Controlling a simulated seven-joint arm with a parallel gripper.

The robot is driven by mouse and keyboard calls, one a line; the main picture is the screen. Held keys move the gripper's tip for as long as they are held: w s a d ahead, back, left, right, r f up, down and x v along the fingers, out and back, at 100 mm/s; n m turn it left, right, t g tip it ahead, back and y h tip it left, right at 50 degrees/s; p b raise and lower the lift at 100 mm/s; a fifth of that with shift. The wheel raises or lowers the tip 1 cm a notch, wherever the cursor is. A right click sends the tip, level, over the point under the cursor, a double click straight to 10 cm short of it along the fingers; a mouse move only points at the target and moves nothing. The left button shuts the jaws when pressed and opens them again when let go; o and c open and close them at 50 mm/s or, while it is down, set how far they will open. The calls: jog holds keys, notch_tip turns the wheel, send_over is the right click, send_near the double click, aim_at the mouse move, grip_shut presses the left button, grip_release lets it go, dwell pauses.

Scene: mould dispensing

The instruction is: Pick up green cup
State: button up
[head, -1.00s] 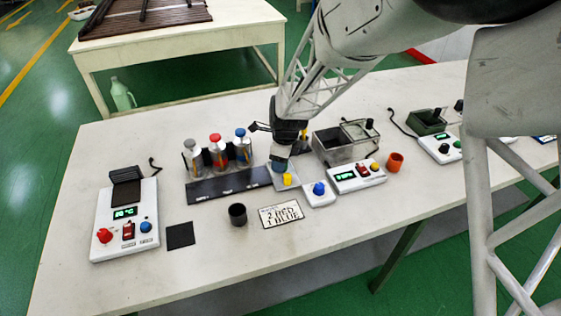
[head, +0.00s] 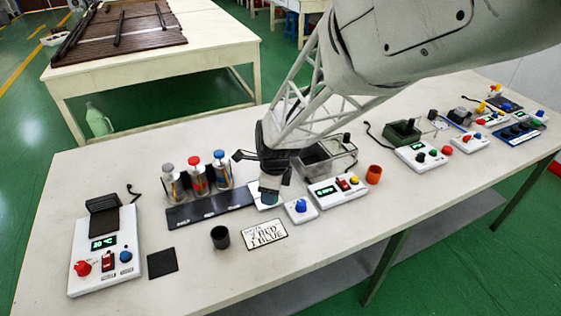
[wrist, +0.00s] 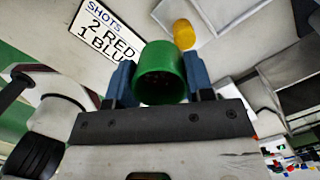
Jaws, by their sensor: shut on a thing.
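In the wrist view a green cup (wrist: 160,62) sits between the two blue fingers of my gripper (wrist: 160,78). The fingers touch it on both sides, so my gripper is shut on it. Its dark inside with some specks shows. In the head view my gripper (head: 270,192) points down over the middle of the table, beside the white unit with a blue knob. There the cup is mostly hidden by the gripper, and I cannot tell whether it is clear of the surface below.
A sign reading "SHOTS 2 RED 1 BLUE" (head: 264,234) and a dark cup (head: 220,237) lie nearby. Several capped bottles (head: 196,177) stand at the left. A grey open box (head: 325,160), an orange cup (head: 374,174) and a control box (head: 338,190) are at the right.

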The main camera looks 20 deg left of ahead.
jog(key=s+d, duration=0.4)
jog(key=s, duration=0.1)
jog(key=shift+d+r, duration=0.25)
jog(key=shift+r, duration=0.05)
dwell(0.6)
